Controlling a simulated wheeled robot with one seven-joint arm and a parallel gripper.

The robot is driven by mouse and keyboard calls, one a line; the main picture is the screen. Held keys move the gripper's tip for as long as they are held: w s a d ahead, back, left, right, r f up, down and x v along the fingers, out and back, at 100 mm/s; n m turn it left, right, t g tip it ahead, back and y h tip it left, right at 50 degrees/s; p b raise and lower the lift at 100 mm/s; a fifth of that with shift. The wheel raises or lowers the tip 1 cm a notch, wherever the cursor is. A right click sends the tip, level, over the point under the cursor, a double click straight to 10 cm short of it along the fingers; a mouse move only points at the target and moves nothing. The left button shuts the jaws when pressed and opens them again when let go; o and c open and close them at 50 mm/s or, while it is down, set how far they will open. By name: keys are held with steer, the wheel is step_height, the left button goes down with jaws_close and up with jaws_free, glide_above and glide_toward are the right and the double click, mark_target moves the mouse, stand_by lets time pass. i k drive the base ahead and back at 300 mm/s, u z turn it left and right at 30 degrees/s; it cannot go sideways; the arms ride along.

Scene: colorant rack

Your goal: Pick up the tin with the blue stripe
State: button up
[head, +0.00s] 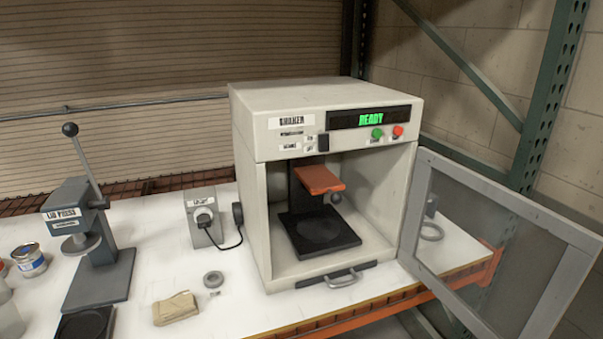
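A small metal tin with a blue stripe (30,262) stands upright on the white bench at the far left, left of the lid press. Its side shows a blue band and a pale label, and its top looks grey. My gripper is not in this view, so I cannot see where it is relative to the tin.
The lid press (92,240) with its raised lever stands close right of the tin. A shaker (325,180) with its door (500,245) swung open stands on the right. Partly cropped containers (10,318) stand at the left edge.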

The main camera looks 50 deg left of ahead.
mark_target(33, 266)
steer(key=u, duration=3.85)
steer(key=i, duration=0.5)
steer(key=u, duration=0.65)
steer(key=i, duration=1)
steer(key=z, duration=0.6)
steer(key=i, duration=0.8)
steer(key=z, duration=0.85)
